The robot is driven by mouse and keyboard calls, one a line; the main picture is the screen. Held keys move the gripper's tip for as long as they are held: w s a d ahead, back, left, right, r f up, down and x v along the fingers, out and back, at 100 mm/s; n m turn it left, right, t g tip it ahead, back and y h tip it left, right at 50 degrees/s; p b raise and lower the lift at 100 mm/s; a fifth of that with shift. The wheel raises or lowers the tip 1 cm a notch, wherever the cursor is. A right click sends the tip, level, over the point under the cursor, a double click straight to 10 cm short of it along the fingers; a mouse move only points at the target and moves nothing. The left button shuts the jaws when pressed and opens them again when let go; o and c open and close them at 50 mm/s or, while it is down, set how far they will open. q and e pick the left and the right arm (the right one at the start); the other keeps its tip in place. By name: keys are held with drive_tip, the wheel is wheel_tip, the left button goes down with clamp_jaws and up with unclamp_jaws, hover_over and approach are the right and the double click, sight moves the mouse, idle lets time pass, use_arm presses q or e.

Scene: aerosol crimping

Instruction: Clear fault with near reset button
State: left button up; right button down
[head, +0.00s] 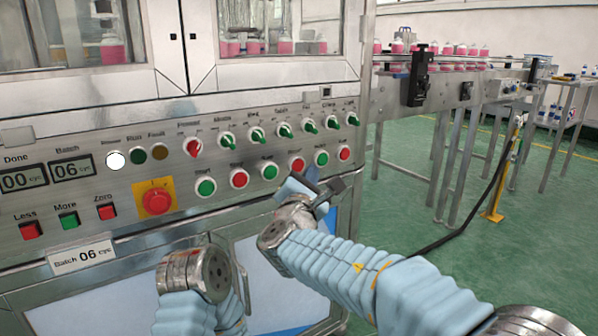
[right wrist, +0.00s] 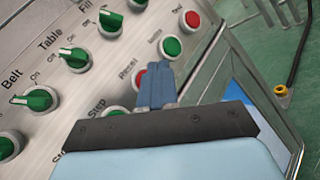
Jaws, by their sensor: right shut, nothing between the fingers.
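The red Reset button (head: 297,164) is on the slanted grey panel, in the lower button row, between two green buttons. In the right wrist view the Reset button (right wrist: 139,77) is partly hidden behind my blue fingers. My right gripper (head: 304,178) is shut and empty, with its fingertips (right wrist: 156,66) close in front of the Reset button and the green button (right wrist: 171,47) beside it. I cannot tell whether they touch the panel. The Fault lamp (head: 160,151) looks dull amber. My left gripper (head: 240,290) is low in front of the cabinet, mostly hidden by its wrist.
A red emergency stop (head: 156,201) on a yellow plate and a row of green knobs (head: 282,132) share the panel. A white lamp (head: 116,159) is bright. A conveyor (head: 450,75) with pink bottles stands at the right, above open green floor (head: 540,240).

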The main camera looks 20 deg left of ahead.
drive_tip(key=shift+s+d+b, duration=1.15)
drive_tip(key=shift+d+b, duration=0.05)
drive_tip(key=shift+d, duration=0.25)
